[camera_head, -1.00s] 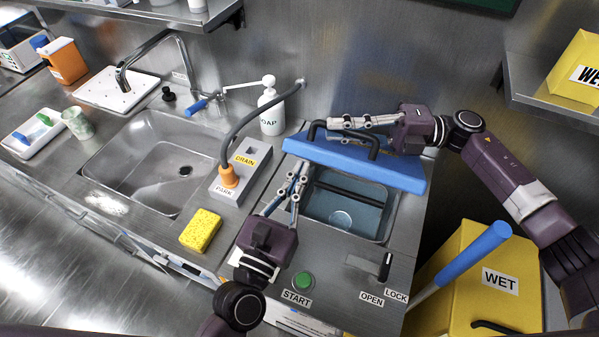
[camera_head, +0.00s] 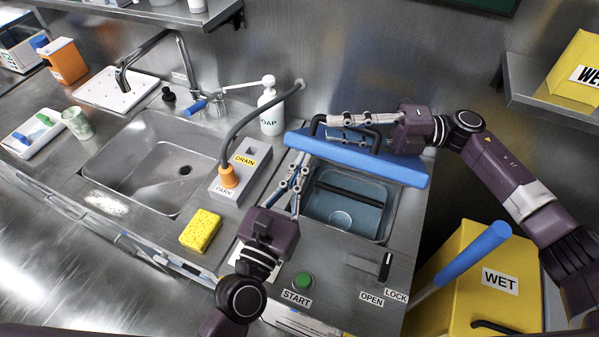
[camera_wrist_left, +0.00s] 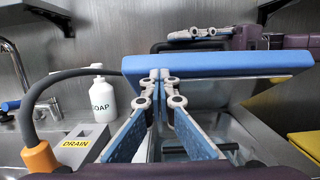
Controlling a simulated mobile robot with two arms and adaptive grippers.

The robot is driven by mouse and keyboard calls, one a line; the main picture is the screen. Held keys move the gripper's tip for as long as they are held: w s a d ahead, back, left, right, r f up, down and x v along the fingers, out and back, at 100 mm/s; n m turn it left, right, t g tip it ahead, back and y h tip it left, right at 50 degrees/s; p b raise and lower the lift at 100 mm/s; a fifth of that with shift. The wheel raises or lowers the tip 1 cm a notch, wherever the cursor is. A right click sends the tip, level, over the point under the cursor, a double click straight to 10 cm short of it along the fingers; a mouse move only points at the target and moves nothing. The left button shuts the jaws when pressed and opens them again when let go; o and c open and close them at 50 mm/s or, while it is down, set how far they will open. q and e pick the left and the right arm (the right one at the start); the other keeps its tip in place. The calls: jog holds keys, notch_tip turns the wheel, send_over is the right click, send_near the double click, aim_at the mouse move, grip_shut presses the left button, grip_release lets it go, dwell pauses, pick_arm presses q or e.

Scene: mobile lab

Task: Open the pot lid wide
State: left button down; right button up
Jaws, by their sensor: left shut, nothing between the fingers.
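The blue lid (camera_head: 400,170) with a black handle (camera_head: 315,124) is tilted open above the grey basin (camera_head: 345,205), its underside partly showing in the left wrist view. My left gripper (camera_head: 299,158) is shut and empty at the lid's left front corner. In the left wrist view its fingertips (camera_wrist_left: 162,76) meet in front of the lid's blue edge (camera_wrist_left: 220,63); I cannot tell whether they touch it. My right gripper (camera_head: 335,120) lies along the lid's far side by the black handle. Whether it grips the handle is not clear.
A grey hose with an orange end (camera_head: 229,176) stands on the DRAIN/PARK block (camera_head: 238,185), left of my left gripper. A yellow sponge (camera_head: 200,230) lies nearby. The green START button (camera_head: 302,281) and a black lever (camera_head: 385,265) sit in front. A soap bottle (camera_head: 271,113) stands behind.

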jog(key=shift+s+f, duration=0.15)
jog(key=shift+f, duration=0.1)
